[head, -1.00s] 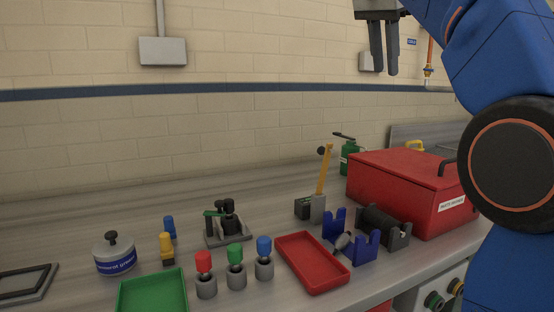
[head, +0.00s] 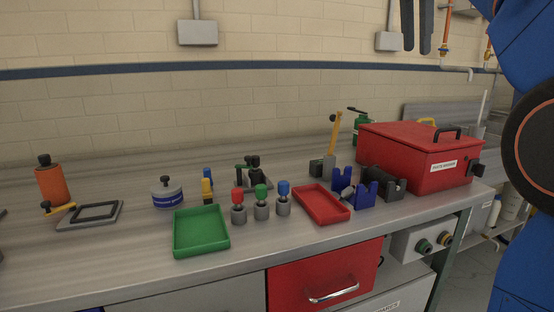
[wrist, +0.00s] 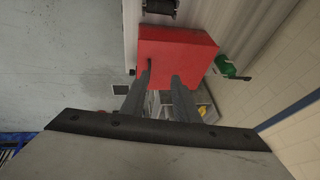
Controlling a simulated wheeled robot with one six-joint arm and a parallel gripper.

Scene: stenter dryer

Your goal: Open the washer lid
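The red parts washer (head: 420,160) stands at the right end of the bench, with its lid (head: 408,140) shut. A black handle (head: 447,133) sits on top of the lid. In the wrist view the red washer (wrist: 178,52) lies beyond my fingers. My gripper (head: 416,48) is at the top of the head view, high above the bench and apart from the washer. In the wrist view my gripper (wrist: 162,75) has its two fingers spread with a gap and nothing between them.
A green oil can (head: 362,128) stands behind the washer. A yellow lever (head: 334,130), blue cradles (head: 352,190), a red tray (head: 322,204), several coloured knobs and a green tray (head: 201,232) lie to its left. A wall box (head: 388,41) is behind my gripper.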

